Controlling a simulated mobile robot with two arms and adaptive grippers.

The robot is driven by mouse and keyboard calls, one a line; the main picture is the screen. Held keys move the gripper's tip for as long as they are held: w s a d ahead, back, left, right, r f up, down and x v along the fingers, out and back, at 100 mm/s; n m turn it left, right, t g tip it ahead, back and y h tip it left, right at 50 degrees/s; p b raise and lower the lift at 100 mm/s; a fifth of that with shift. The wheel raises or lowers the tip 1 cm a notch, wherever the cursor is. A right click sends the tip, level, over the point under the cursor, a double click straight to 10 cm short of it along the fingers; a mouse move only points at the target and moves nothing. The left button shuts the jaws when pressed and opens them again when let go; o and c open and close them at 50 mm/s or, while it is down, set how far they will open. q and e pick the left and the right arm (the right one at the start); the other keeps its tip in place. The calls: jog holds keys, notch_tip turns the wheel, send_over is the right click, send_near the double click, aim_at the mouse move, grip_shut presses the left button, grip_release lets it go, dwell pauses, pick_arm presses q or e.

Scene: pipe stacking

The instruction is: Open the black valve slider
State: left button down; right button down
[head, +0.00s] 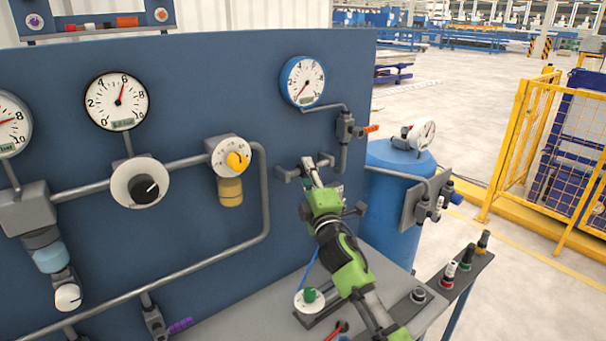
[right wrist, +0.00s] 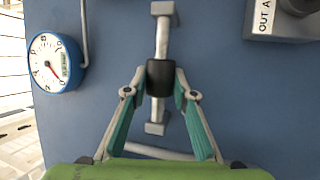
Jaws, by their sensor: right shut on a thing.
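The black valve slider (right wrist: 160,77) is a dark sleeve on a short light-grey bar (right wrist: 162,38) between two end mounts, around the middle of the bar in the right wrist view. My right gripper (right wrist: 160,90) is shut on it, with one fingertip on each side. In the head view my right gripper (head: 311,182) reaches the blue panel below the blue-rimmed gauge and largely hides the slider. My left gripper is not in view.
The blue panel (head: 200,90) carries a blue-rimmed gauge (head: 302,81), a black-rimmed gauge (head: 117,100), pipes and knobs. An orange-handled valve (head: 350,129) sits just above my right gripper. A blue tank (head: 392,240) stands to the right. A grey bench (head: 240,318) lies below.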

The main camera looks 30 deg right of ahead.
jog(key=d, duration=0.3)
jog(key=shift+r, duration=0.15)
jog(key=c, duration=2)
grip_release()
jog(key=shift+a, duration=0.1)
jog(key=o, duration=0.3)
jog(key=shift+w, duration=0.1)
jog(key=shift+d, duration=0.2)
jog(key=shift+a, duration=0.15)
jog(key=v, duration=1.2)
